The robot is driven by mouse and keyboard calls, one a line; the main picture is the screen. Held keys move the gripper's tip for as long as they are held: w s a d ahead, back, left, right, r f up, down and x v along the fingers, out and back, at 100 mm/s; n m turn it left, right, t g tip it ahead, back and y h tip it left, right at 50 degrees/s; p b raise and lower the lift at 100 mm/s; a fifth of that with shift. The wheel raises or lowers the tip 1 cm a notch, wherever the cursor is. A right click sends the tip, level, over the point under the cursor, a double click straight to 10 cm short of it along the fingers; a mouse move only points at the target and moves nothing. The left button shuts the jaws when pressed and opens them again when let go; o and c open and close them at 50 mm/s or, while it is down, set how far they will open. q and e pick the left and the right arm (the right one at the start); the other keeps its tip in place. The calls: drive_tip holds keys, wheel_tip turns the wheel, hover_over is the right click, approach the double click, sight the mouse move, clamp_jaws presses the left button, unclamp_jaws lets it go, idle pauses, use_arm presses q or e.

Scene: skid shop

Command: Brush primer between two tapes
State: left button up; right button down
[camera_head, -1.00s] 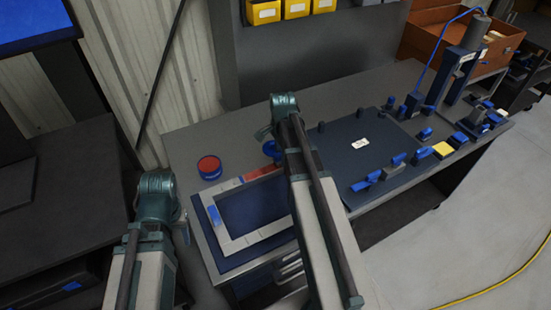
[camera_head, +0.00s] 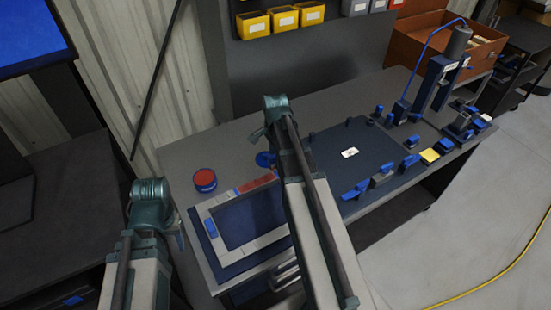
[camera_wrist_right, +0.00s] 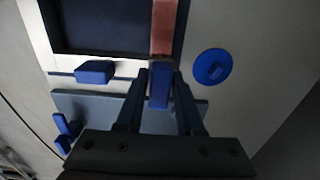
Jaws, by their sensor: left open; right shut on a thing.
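A pale rectangular frame (camera_head: 207,245) lies on a dark blue mat on the workbench. A red band of primer (camera_head: 258,182) covers part of its far side, with blue tape (camera_head: 237,190) at the band's left end; the right end is hidden by my right arm. The red band also shows in the right wrist view (camera_wrist_right: 164,28). My right gripper (camera_wrist_right: 159,92) is shut on a blue brush handle (camera_wrist_right: 159,76), in line with the band; bristle contact cannot be told. My left gripper (camera_head: 178,232) is open and empty, left of the bench.
A can with a red top (camera_head: 205,180) stands behind the frame. A blue round lid (camera_head: 265,159) lies to its right. A dark panel (camera_head: 365,150) with blue clamps (camera_head: 355,190) fills the bench's middle. Yellow bins (camera_head: 283,18) hang behind.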

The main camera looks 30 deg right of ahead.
use_arm(q)
drive_tip(key=shift+r, duration=0.6)
use_arm(e)
drive_tip(key=shift+r, duration=0.6)
wheel_tip(320, 180, up, 3)
drive_tip(key=p, duration=0.3)
drive_tip(key=shift+r+p, duration=0.1)
drive_tip(key=shift+p, duration=0.25)
use_arm(q)
wheel_tip(320, 180, up, 3)
drive_tip(key=shift+r, duration=0.1)
